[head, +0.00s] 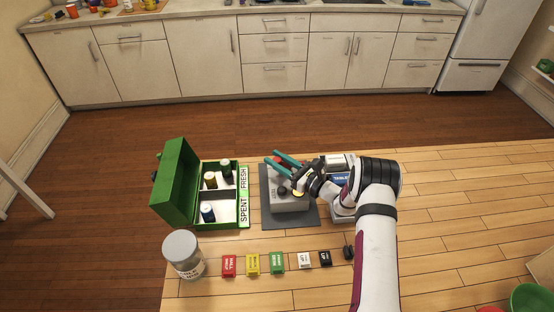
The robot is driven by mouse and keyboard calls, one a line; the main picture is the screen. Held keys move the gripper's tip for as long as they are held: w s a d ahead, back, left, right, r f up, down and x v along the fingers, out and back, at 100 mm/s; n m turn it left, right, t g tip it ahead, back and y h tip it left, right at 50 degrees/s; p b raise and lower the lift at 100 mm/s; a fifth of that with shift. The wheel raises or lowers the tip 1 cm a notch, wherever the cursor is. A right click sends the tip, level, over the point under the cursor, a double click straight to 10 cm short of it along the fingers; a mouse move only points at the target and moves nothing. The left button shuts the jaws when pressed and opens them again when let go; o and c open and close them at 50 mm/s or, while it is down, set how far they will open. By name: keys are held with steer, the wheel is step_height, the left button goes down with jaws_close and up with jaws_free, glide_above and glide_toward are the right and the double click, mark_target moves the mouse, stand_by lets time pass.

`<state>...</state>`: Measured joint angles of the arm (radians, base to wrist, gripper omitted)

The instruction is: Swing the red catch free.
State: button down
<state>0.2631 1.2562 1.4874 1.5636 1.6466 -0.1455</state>
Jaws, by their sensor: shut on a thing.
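A tool with two teal handles (284,159) sticks out to the upper left of my gripper, above a grey block (289,203) on a dark mat (267,220). A small red part shows between the handles, too small to tell whether it is the catch or how it sits. My gripper (298,184) is shut on the tool, at its end toward the arm. The fingers and wrist hide that end. A round dark knob and a small yellow spot show on the block just below the gripper.
An open green box (176,187) with batteries in it stands left, beside a "SPENT/FRESH" strip (243,195). A lidded jar (183,254) and several coloured labelled blocks (277,262) stand in front. A blue and white item (340,180) is partly behind my wrist. The table's right side is mostly clear.

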stand_by(0.8)
steer(key=w+m+t+h, duration=0.1)
steer(key=m+t+h, duration=0.1)
steer(key=shift+w+h, duration=0.15)
steer(key=shift+h, duration=0.25)
steer(key=shift+w+d+m+t+h, duration=0.15)
steer(key=shift+w+m+t+h, duration=0.25)
steer(key=shift+m+h, duration=0.35)
steer(key=shift+w+d+m+t+h, duration=0.1)
steer(key=shift+w+m+t+h, duration=0.2)
steer(key=shift+m+t+h, duration=0.4)
steer(key=shift+n, duration=0.25)
steer(key=c, duration=0.6)
jaws_free()
